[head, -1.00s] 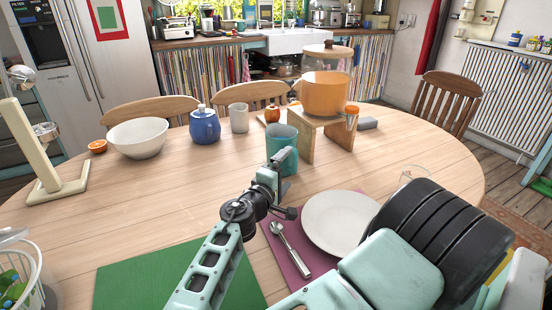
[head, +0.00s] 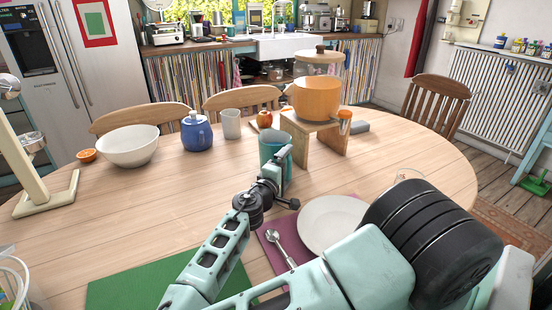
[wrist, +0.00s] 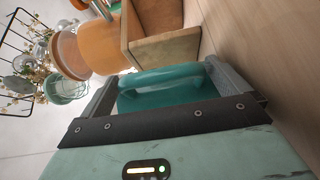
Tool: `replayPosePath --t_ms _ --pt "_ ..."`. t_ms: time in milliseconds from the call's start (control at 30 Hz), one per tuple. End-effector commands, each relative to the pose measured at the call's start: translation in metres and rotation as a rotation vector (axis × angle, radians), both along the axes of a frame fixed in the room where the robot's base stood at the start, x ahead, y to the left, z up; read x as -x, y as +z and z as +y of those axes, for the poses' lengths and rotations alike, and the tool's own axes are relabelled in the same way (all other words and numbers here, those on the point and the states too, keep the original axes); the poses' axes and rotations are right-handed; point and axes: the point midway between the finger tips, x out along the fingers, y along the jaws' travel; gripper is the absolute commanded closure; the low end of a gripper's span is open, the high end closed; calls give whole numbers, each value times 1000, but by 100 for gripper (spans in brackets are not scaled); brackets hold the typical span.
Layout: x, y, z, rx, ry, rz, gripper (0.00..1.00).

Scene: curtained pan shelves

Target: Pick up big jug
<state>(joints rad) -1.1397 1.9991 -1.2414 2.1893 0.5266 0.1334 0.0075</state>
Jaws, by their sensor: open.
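The big jug is a teal cylindrical vessel (head: 275,147) standing upright on the wooden table, in front of the small wooden stand. My gripper (head: 278,178) is at its near side and hides its lower part in the head view. In the wrist view, the jug's rounded teal handle (wrist: 165,77) lies between the two grey fingers of my gripper (wrist: 165,85). The fingers are apart, with gaps beside the handle. Whether a finger touches the jug cannot be told.
An orange pot (head: 317,98) sits on the wooden stand (head: 333,138) just behind the jug. A white plate (head: 335,222) and a spoon (head: 281,247) lie close to my arm.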

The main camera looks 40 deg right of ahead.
Motion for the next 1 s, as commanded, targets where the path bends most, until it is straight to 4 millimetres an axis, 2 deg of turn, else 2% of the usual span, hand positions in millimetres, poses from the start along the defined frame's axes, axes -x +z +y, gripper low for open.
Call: replayPosePath --t_ms 167,267,400,467,767,867,1000 --pt "0 0 0 0 1 0 0" --pt "0 0 0 0 1 0 22" --pt "0 0 0 0 1 1 61" --pt "0 0 0 0 1 1 76" --pt "0 6 0 0 0 -5 76" --pt "0 16 0 -1 -1 -6 76" --pt "0 39 0 -2 -1 -8 76"
